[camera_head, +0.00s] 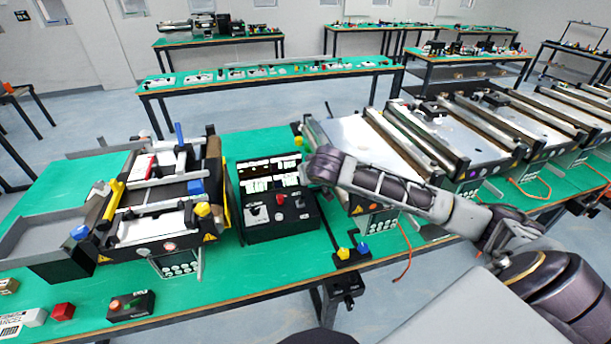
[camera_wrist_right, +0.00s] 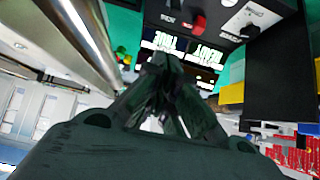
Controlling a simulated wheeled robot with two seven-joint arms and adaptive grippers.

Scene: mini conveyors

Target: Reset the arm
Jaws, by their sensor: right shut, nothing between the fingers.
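My right arm reaches in from the right in the head view, over the front of the conveyors. Its wrist end is just right of the black control box (camera_head: 278,226); the fingers are mostly hidden there. In the right wrist view my right gripper (camera_wrist_right: 165,65) is shut and empty, its fingertips together. The black control box (camera_wrist_right: 262,45), with its lit displays and a red switch, shows beyond the fingertips in that view. I cannot tell any contact between them. My left gripper is not in view.
A small conveyor unit (camera_head: 160,195) with yellow and blue parts stands left of the control box. Metal-topped conveyors (camera_head: 375,148) line the bench to the right.

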